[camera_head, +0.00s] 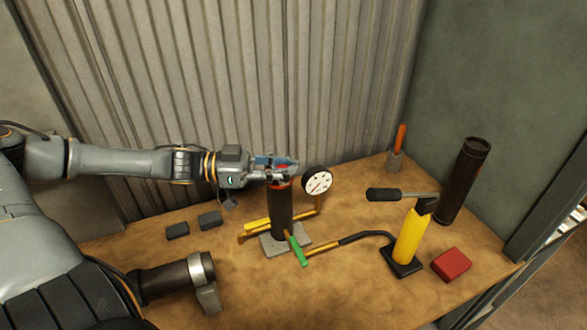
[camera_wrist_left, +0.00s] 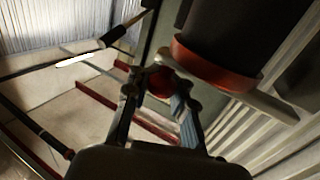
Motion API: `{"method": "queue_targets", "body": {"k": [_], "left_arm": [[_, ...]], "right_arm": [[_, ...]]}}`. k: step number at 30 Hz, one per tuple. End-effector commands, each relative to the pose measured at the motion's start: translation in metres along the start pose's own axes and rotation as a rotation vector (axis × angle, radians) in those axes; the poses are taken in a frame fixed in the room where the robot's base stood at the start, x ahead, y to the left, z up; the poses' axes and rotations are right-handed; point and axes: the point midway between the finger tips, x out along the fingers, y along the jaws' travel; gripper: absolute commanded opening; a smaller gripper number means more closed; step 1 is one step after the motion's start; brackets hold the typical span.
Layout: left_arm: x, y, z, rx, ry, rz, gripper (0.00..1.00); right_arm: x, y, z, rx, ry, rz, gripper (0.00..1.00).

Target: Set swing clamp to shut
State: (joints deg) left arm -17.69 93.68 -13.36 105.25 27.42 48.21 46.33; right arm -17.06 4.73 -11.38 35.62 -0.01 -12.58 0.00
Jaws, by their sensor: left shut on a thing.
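My left gripper (camera_head: 284,166) is at the top of the upright dark cylinder (camera_head: 281,212) on the bench. In the left wrist view its fingers (camera_wrist_left: 160,80) are closed around a small red part (camera_wrist_left: 172,84) next to a pale metal bar (camera_wrist_left: 268,103). The bar runs under the red collar (camera_wrist_left: 212,60) of a dark cylinder. The red part seems to belong to the swing clamp, but the clamp's full shape and angle are hidden by the gripper.
A round gauge (camera_head: 317,181) stands just right of the gripper. A yellow post (camera_head: 410,238) with a black handle, a red block (camera_head: 451,264), a dark tube (camera_head: 463,181) and an orange-handled tool (camera_head: 399,137) stand right. Two dark blocks (camera_head: 209,219) lie left.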

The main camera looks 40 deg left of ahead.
Motion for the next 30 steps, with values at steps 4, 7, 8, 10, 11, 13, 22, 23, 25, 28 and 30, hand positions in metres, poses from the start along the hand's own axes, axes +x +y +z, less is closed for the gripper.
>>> {"method": "queue_targets", "body": {"k": [4,7,8,10,11,13,22,23,25,28,30], "left_arm": [[-0.002,-0.003,0.000,0.003,-0.002,-0.005,0.00],[-0.002,-0.003,0.000,0.002,-0.003,-0.006,0.00],[-0.002,-0.003,0.000,0.002,-0.003,-0.006,0.00],[-0.002,-0.003,0.001,0.001,-0.003,-0.006,0.00],[-0.002,-0.003,0.001,0.001,-0.003,-0.006,0.23],[-0.002,-0.003,0.001,0.001,-0.003,-0.006,0.38],[-0.001,-0.001,0.001,0.000,-0.003,-0.003,0.48],[-0.001,-0.001,0.001,0.000,-0.003,-0.002,0.48],[-0.002,-0.001,0.001,-0.001,-0.003,-0.001,0.48],[-0.006,0.000,0.002,-0.003,-0.005,0.004,0.48],[-0.012,0.001,0.003,-0.004,-0.007,0.006,0.48]], "right_arm": [[0.000,-0.001,0.001,0.000,-0.002,-0.001,0.40],[0.000,-0.002,0.002,0.000,-0.004,-0.002,0.40],[0.000,-0.002,0.002,0.000,-0.004,-0.003,0.40],[0.000,-0.003,0.003,0.000,-0.004,-0.004,0.40],[0.000,-0.003,0.003,0.000,-0.004,-0.004,0.40],[0.000,-0.003,0.003,0.000,-0.004,-0.004,0.40],[0.000,-0.008,0.004,0.000,-0.006,-0.010,0.40],[0.000,-0.006,0.004,-0.001,-0.006,-0.007,0.40],[0.000,-0.002,0.004,-0.002,-0.006,-0.002,0.40],[0.000,-0.002,0.003,-0.001,-0.005,-0.003,0.40],[0.000,-0.002,0.003,-0.001,-0.005,-0.003,0.40]]}}
